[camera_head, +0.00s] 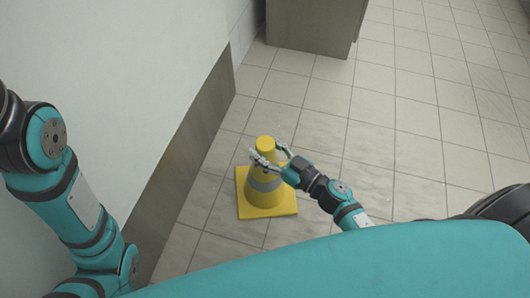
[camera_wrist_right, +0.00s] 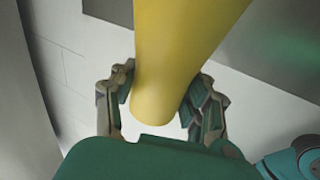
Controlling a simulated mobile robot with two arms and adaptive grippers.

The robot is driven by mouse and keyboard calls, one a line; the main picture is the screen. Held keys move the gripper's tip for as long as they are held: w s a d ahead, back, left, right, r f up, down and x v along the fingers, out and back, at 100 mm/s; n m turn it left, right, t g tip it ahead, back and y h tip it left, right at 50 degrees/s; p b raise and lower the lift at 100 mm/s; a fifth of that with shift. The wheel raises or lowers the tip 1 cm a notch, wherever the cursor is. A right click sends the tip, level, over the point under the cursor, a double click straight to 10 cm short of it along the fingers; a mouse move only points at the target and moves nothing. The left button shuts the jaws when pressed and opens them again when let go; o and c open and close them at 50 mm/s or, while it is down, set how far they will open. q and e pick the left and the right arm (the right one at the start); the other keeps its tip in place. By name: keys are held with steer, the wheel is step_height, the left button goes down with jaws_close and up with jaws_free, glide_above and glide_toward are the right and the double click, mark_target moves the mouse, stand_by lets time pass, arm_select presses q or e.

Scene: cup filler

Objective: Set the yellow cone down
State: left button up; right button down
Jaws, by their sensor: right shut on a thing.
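In the right wrist view the cone (camera_wrist_right: 175,60) fills the space between the fingers of my right gripper (camera_wrist_right: 160,100). My left gripper is not in view; only my left arm shows at the left.
A white wall (camera_head: 120,70) with a grey-brown skirting (camera_head: 185,165) runs close along the left of the cone. A grey cabinet (camera_head: 315,25) stands at the back. The tiled floor (camera_head: 420,120) to the right is clear.

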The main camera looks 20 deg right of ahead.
steer(key=shift+r, duration=0.1)
steer(key=c, duration=0.6)
jaws_free()
steer(key=shift+f, duration=0.2)
steer(key=shift+r, duration=0.1)
